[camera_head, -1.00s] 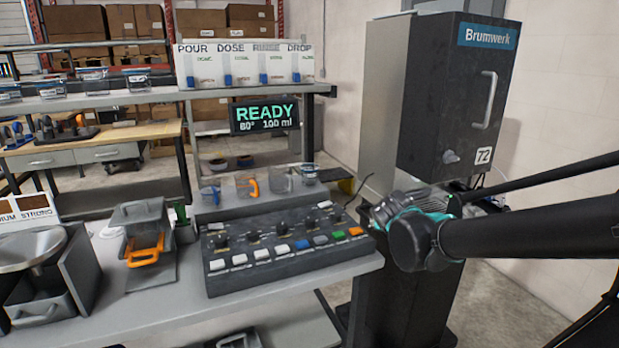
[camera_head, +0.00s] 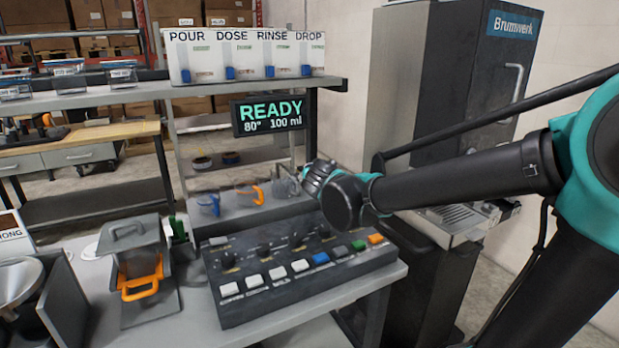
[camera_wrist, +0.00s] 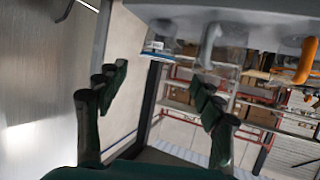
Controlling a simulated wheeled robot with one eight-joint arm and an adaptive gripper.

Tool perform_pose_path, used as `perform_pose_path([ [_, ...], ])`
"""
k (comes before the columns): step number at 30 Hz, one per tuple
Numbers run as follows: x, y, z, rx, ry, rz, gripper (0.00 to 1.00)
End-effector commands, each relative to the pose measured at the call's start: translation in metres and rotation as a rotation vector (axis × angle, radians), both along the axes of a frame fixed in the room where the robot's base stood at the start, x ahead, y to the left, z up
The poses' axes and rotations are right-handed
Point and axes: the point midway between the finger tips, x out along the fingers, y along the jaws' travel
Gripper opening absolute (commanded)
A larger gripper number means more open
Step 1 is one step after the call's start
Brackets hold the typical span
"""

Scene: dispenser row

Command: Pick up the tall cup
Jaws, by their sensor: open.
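Several clear cups stand in a row on the low shelf behind the control panel. In the head view one has a blue handle (camera_head: 208,204), one an orange handle (camera_head: 252,193), and one a grey handle (camera_head: 284,187). I cannot tell for sure which is the tall cup; the grey-handled one looks fairly tall. My gripper (camera_head: 316,178) is at the right end of the row, hiding what stands there. In the wrist view, which looks upside down, my gripper (camera_wrist: 158,95) is open and empty, with the grey-handled cup (camera_wrist: 210,42) and a short blue-banded cup (camera_wrist: 157,46) beyond it.
The control panel (camera_head: 300,275) fills the front of the bench. A READY display (camera_head: 270,115) hangs above the cups, under the upper shelf. The dark Brumwerk machine (camera_head: 480,90) stands close on the right. An orange-handled container (camera_head: 140,265) is at the left.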

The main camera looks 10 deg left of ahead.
Motion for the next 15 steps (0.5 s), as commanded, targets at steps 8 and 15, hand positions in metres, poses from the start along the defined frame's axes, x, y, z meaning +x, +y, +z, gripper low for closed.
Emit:
perform_pose_path([
  [8, 0.040, 0.005, -0.016, 0.000, 0.000, -0.002, 0.67],
  [15, 0.074, 0.010, -0.031, -0.001, 0.000, -0.003, 0.67],
])
